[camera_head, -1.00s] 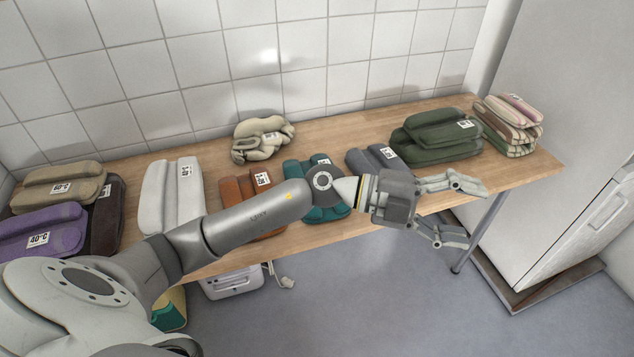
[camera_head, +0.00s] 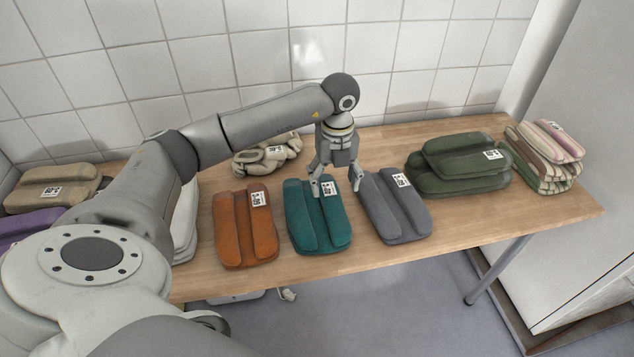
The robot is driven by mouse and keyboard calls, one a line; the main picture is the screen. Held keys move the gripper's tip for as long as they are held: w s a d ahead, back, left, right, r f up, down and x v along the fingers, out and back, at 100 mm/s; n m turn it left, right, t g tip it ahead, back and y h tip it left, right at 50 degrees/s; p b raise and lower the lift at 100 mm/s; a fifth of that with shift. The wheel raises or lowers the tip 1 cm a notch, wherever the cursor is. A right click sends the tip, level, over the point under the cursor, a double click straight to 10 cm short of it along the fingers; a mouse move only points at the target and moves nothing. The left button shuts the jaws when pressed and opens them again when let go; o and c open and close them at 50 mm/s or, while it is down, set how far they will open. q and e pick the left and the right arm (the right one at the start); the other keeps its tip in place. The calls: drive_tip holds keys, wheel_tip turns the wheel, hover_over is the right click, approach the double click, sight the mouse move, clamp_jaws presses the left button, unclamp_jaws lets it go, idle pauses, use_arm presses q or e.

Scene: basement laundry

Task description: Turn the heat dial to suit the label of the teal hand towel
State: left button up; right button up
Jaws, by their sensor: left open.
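The teal hand towel (camera_head: 316,226) lies folded on the wooden table between an orange towel and a grey one. Its white label (camera_head: 329,188) is at its far right end; the print is too small to read. My left gripper (camera_head: 337,190) is open and points down at the far right part of the teal towel, its fingertips near the label and the towel's right edge. I cannot tell whether they touch the cloth. The heat dial is not in view. My right gripper is not in view.
The orange towel (camera_head: 244,230) and the grey towel (camera_head: 396,207) lie close on either side. A beige crumpled cloth (camera_head: 266,157) lies behind. Green towels (camera_head: 458,166) and striped cloths (camera_head: 546,157) are stacked to the right. A tiled wall (camera_head: 420,60) rises behind the table (camera_head: 480,215).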

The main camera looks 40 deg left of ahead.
sight(332, 200)
use_arm(q)
wheel_tip(332, 200, down, 2)
drive_tip(key=f, duration=0.5)
drive_tip(key=shift+w+a+p, duration=0.1)
drive_tip(key=shift+a+p, duration=0.1)
drive_tip(key=shift+p, duration=0.2)
drive_tip(key=shift+f, duration=0.2)
drive_tip(key=shift+c, duration=0.6)
drive_tip(key=c, duration=1.3)
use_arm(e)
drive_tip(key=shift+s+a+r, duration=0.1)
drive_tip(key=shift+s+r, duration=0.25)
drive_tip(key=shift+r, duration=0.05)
use_arm(q)
drive_tip(key=shift+o, duration=0.2)
drive_tip(key=shift+r, duration=0.15)
